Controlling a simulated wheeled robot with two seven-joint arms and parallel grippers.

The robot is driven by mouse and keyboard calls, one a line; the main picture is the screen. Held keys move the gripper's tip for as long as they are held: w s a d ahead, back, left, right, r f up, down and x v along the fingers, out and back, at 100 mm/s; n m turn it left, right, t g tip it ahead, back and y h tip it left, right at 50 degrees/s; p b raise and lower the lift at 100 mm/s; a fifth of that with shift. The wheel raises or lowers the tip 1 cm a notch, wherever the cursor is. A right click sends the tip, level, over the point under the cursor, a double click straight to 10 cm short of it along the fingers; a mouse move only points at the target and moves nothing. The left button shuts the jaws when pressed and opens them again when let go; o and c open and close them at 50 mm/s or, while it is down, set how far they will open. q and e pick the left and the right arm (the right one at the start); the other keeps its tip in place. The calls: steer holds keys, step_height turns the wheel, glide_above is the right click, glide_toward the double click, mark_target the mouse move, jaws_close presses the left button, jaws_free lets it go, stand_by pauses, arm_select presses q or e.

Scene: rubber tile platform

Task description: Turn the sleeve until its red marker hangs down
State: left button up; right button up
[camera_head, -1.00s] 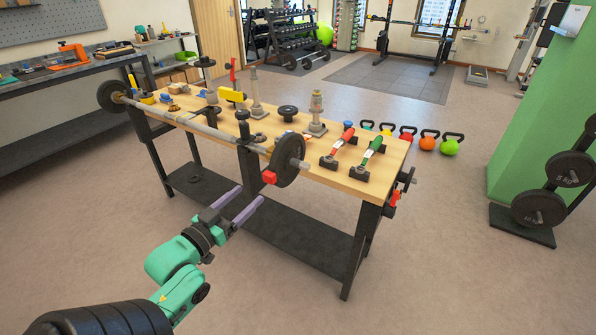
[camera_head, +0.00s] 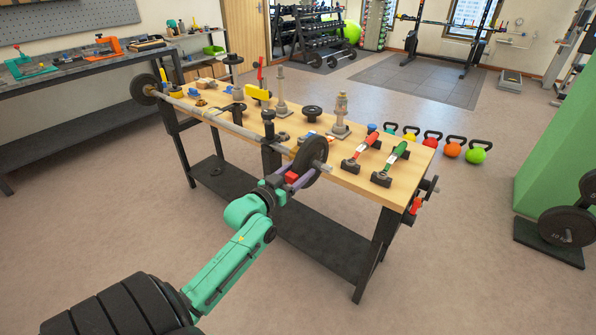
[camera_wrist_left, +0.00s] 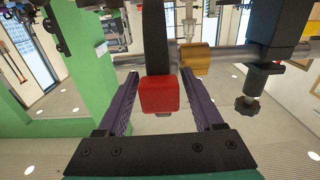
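A barbell (camera_head: 220,124) lies along the front of the wooden bench, with a black plate (camera_head: 314,153) at its near right end. The red marker (camera_head: 291,177) is a block beside this plate, on its front side, facing my arm rather than hanging straight down. My left gripper (camera_head: 289,180) is at the marker. In the left wrist view the marker (camera_wrist_left: 160,95) sits between the two purple fingers (camera_wrist_left: 161,80), with a gap on each side, so the gripper is open. A brass collar (camera_wrist_left: 196,59) is on the bar beside the plate. My right gripper is out of view.
The bench top (camera_head: 345,178) holds a red-handled tool (camera_head: 361,147), a green-handled tool (camera_head: 390,163), a grey post (camera_head: 341,115) and other hardware. A black clamp (camera_wrist_left: 268,50) stands on the bar's right in the wrist view. The floor before the bench is clear.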

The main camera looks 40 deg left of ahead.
arm_select(q)
jaws_close()
stand_by(1.2)
